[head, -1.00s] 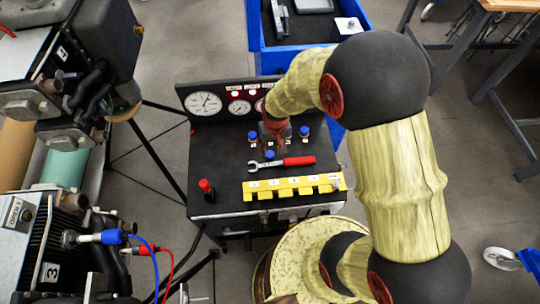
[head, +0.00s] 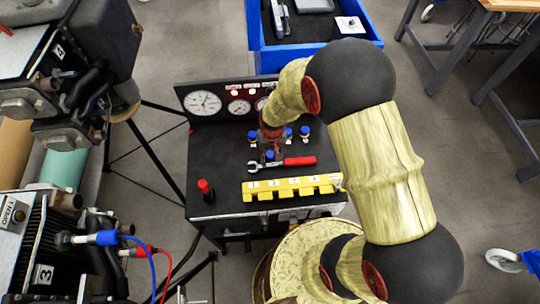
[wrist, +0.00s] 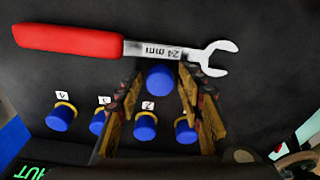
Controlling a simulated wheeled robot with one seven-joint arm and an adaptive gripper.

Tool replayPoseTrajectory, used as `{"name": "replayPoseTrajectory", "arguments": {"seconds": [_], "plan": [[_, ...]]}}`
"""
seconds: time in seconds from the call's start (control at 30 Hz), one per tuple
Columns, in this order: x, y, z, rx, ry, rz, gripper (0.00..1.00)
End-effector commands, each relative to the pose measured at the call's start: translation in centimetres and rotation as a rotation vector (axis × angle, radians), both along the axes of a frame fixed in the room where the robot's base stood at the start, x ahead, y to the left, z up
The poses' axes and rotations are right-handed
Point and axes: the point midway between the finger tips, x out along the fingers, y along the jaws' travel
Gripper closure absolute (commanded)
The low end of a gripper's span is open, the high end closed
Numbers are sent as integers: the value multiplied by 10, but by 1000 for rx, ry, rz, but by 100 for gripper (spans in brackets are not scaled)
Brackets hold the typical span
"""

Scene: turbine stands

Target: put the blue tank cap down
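A single blue cap (head: 269,154) stands on the black bench top (head: 226,165), just behind the wrench. In the wrist view the cap (wrist: 160,81) sits between the two fingertips of my gripper (wrist: 160,78), with a narrow gap seeming to show on each side. My gripper (head: 268,148) reaches down from behind and partly hides the cap in the head view. It looks open around the cap. Several other blue caps (wrist: 145,126) with yellow collars stand in a numbered row near my fingers; the cap labelled 4 (wrist: 60,117) is at the left.
A red-handled wrench (head: 290,162) marked 24 mm lies close in front of the cap. A yellow numbered rack (head: 292,188) runs along the front edge. A red-topped post (head: 204,190) stands at front left. Gauges (head: 203,102) line the back panel. The left bench area is clear.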

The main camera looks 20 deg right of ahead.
Motion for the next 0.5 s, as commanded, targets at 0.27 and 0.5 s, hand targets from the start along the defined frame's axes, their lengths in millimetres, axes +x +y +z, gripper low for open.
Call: {"name": "replayPoseTrajectory", "arguments": {"seconds": [0.27,0.5], "plan": [[0,0,0,0,0,0,80],[0,0,0,0,0,0,91]]}}
